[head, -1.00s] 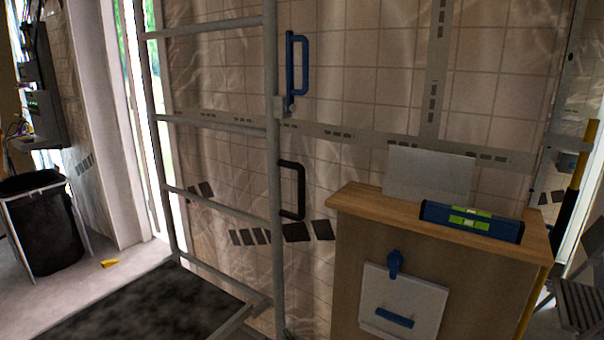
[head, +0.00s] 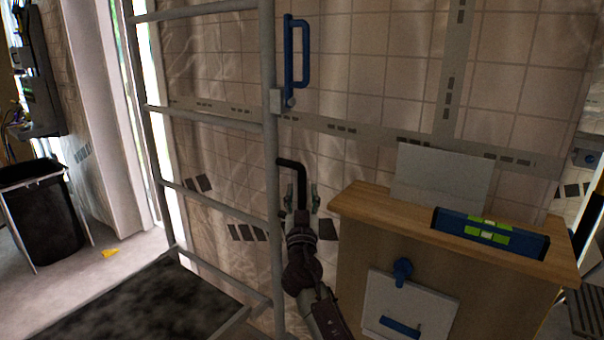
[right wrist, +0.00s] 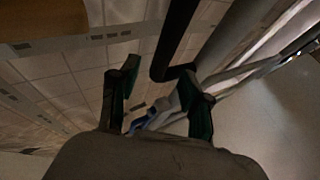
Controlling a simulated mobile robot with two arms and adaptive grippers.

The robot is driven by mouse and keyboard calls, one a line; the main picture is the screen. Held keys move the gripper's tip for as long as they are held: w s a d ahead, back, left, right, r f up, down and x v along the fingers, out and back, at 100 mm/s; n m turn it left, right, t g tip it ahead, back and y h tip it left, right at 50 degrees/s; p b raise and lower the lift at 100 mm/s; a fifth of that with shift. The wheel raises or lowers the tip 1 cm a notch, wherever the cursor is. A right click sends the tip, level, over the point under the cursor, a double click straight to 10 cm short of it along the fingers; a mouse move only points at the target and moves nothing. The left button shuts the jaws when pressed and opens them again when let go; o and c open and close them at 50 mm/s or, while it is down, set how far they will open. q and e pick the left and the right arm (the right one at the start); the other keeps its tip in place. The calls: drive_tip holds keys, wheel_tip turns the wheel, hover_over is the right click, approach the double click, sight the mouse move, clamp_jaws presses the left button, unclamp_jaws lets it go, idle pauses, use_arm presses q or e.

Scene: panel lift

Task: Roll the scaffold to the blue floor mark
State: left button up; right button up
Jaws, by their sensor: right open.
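The scaffold (head: 270,130) is a grey tubular frame with several rungs, standing left of centre in the head view. A blue handle (head: 290,65) is on its right post, with a black handle (head: 293,163) lower down. My right gripper (head: 302,196) is open at the black handle and covers its lower part. In the right wrist view the black handle (right wrist: 174,45) shows ahead between the directions of the two fingers (right wrist: 158,92); I cannot tell whether they straddle it. The blue floor mark is not visible. My left gripper is not in view.
A wooden cabinet (head: 362,200) with a blue level (head: 490,232) on top stands close right of my right arm. A dark platform or mat (head: 140,300) lies low at the left. A black bin (head: 42,215) stands far left, with a yellow item (head: 110,253) on the floor.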

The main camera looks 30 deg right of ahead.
sight(302, 182)
drive_tip(key=x, duration=0.5)
drive_tip(key=shift+p, duration=0.4)
clamp_jaws()
